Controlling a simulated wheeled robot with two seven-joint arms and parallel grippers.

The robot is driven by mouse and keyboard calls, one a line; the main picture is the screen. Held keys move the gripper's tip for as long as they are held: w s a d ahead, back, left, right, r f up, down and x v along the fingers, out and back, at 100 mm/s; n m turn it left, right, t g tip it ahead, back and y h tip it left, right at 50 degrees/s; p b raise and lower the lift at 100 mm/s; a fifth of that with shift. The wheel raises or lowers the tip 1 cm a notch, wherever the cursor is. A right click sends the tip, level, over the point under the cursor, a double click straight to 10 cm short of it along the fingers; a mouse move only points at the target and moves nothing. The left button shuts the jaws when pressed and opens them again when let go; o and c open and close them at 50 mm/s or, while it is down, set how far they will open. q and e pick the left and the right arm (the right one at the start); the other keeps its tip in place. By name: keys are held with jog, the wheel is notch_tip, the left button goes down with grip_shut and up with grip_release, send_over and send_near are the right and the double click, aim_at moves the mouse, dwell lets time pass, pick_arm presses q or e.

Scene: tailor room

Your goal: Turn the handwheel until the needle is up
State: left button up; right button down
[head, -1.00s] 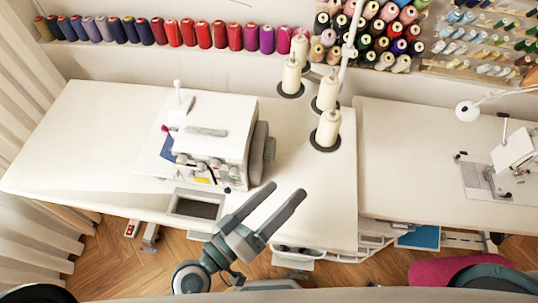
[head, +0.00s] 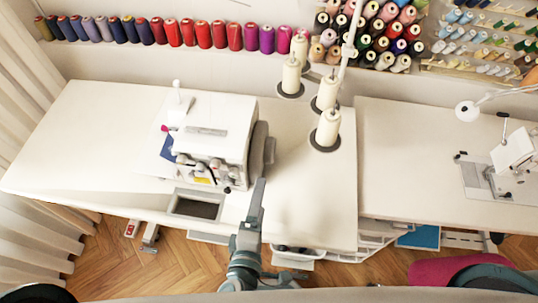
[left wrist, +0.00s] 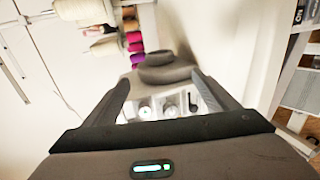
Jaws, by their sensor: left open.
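The white overlock machine (head: 215,125) stands on the left table. Its dark grey handwheel (head: 269,150) sits on the machine's right side. My left gripper (head: 259,186) is just in front of the handwheel, seen edge-on, with its fingers pointing at the machine. In the left wrist view my left gripper (left wrist: 158,82) is open, and the handwheel (left wrist: 165,73) shows between and beyond the fingertips; I cannot tell whether they touch. The needle cannot be made out. My right gripper is not in view.
Thread cones (head: 327,127) stand behind and to the right of the machine. The white tabletop (head: 305,195) right of my left gripper is clear. A second sewing machine (head: 514,155) stands on the right table. A pink seat (head: 440,273) is at the lower right.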

aim_at(269, 159)
pick_arm(q)
jog(key=shift+w, duration=0.2)
jog(key=p+x, duration=0.2)
jog(key=x, duration=1.5)
jog(key=shift+d+p, duration=0.1)
jog(key=shift+p, duration=0.3)
jog(key=c, duration=0.9)
jog(key=shift+c, duration=0.7)
